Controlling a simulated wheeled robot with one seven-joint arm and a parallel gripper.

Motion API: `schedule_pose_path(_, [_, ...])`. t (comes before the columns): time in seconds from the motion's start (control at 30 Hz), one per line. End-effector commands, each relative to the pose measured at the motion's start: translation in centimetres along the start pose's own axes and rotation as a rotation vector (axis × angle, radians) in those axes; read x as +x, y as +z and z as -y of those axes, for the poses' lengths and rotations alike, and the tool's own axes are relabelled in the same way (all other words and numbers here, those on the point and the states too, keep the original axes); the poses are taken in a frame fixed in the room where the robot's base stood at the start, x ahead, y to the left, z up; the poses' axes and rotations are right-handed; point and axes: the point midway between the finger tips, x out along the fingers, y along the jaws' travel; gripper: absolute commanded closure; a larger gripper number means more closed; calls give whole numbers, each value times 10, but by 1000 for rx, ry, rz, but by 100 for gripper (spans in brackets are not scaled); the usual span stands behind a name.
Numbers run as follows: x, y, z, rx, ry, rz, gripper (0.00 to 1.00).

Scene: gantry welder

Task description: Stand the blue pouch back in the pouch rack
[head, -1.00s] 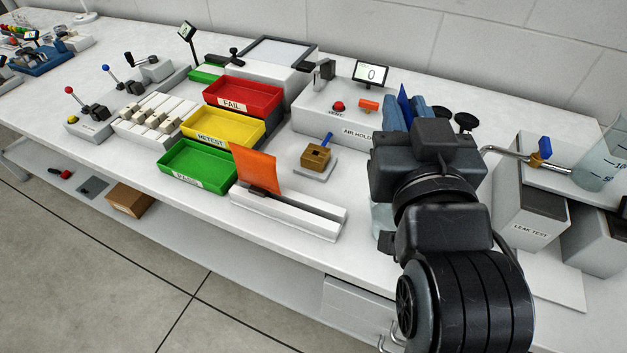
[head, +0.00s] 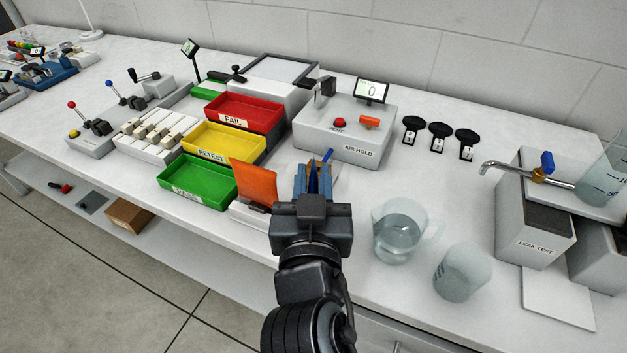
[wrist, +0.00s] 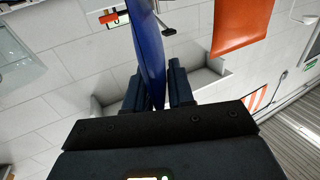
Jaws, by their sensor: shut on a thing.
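My gripper (head: 314,183) is shut on the blue pouch (wrist: 149,50), which stands on edge between the dark fingers in the wrist view. In the head view the pouch (head: 318,178) is mostly hidden by the fingers. The white pouch rack (head: 240,213) holds an upright orange pouch (head: 254,183) at its left end. My gripper is at the rack's right part and hides it in the head view. The rack (wrist: 208,84) shows on both sides of the fingers in the wrist view. I cannot tell whether the blue pouch's lower edge is in the slot.
Green (head: 178,190), yellow (head: 215,155) and red (head: 238,113) trays stand left of my gripper. The air hold box (head: 340,147) is farther back. A clear jug (head: 398,240) and a beaker (head: 460,273) stand to the right.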

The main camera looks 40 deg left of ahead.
Motion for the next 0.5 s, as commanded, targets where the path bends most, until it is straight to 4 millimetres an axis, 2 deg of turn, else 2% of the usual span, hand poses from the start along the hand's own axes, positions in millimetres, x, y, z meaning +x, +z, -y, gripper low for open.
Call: schedule_pose_path(0.5, [0, 8, -1, 0, 0, -1, 100])
